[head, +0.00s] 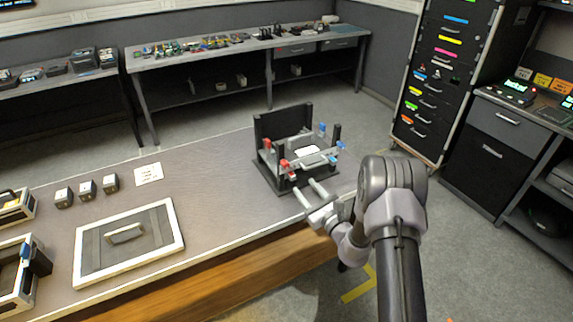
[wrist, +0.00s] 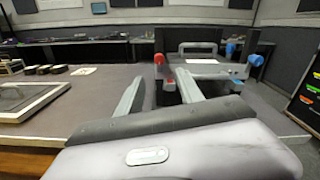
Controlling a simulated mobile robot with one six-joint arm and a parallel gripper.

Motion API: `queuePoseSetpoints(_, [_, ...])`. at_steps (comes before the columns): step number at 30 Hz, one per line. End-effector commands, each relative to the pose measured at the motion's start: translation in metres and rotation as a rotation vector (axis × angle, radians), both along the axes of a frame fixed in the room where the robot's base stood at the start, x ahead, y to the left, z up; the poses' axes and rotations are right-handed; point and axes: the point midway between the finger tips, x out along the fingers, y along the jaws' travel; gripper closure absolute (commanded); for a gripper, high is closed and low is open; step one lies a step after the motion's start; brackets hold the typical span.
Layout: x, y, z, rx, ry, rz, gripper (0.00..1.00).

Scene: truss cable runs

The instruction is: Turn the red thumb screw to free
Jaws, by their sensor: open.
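A dark fixture (head: 293,183) stands on the bench with a grey truss (head: 307,160) across it. Red parts sit at its left end: a far red piece (head: 267,143) and a near red piece (head: 284,164). In the wrist view a red round knob (wrist: 158,59) sits above a small red block (wrist: 169,85); I cannot tell which is the thumb screw or how it is turned. My gripper (head: 303,185) is open and empty, just in front of the fixture. In the wrist view its fingers (wrist: 158,77) point toward the red block, apparently apart from it.
Blue pieces (head: 341,145) sit at the fixture's right end. A framed panel with a handle (head: 172,217), small dark blocks (head: 87,189) and a white card (head: 148,173) lie to the left. The bench between card and fixture is clear.

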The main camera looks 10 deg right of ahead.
Motion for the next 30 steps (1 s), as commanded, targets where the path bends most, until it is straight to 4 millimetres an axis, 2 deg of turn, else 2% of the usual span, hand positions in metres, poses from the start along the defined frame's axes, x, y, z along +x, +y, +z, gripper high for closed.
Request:
queuePoseSetpoints(6, [0.064,0.023,-0.003,-0.001,-0.004,0.004,0.56])
queuePoseSetpoints(12, [0.104,0.036,-0.002,0.001,-0.001,0.003,0.56])
queuePoseSetpoints(18, [0.12,0.04,0.0,0.001,0.001,0.002,0.56])
queuePoseSetpoints(25, [0.12,0.04,0.001,0.002,0.001,0.003,0.56])
queuePoseSetpoints(26, [0.12,0.04,0.001,0.001,0.001,0.003,0.6])
queuePoseSetpoints(30, [0.12,0.04,0.0,0.001,0.001,0.003,0.87])
